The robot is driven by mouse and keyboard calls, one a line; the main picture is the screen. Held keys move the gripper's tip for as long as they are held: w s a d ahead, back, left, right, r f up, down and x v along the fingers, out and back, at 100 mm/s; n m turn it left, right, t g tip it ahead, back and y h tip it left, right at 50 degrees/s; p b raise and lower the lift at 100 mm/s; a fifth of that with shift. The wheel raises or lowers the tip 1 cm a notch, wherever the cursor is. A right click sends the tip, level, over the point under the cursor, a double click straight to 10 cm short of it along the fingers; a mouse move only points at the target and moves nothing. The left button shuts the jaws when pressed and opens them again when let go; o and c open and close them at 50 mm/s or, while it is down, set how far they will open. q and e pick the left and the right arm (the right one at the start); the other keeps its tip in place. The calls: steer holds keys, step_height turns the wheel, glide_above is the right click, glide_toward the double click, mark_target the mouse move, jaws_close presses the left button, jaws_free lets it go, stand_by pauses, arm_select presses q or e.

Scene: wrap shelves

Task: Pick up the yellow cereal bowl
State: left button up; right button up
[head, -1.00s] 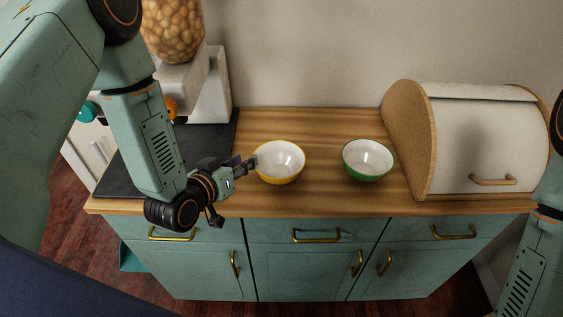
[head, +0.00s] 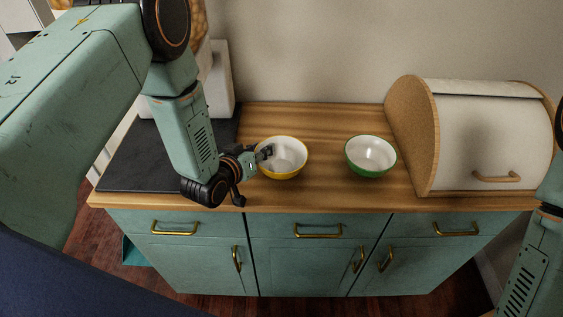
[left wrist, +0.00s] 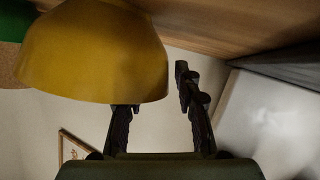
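The yellow cereal bowl (head: 283,171), white inside, stands upright on the wooden counter. It also shows upside down in the left wrist view (left wrist: 92,50). My left gripper (head: 264,155) is at the bowl's left rim. In the left wrist view my left gripper (left wrist: 155,92) has its fingers spread. One finger passes behind the bowl's wall, its tip hidden, seemingly inside the bowl. The other finger is outside, with a gap between it and the yellow wall. My right gripper is out of view; only part of my right arm shows at the right edge.
A green bowl (head: 370,164) stands to the right on the counter (head: 325,190). Farther right is a bread box (head: 490,140). A dark slab (head: 140,165) and a pale dispenser (head: 218,85) are at the left. The counter between the bowls is clear.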

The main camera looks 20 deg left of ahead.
arm_select(q)
jaws_close()
steer(key=shift+r, duration=0.1)
stand_by(0.5)
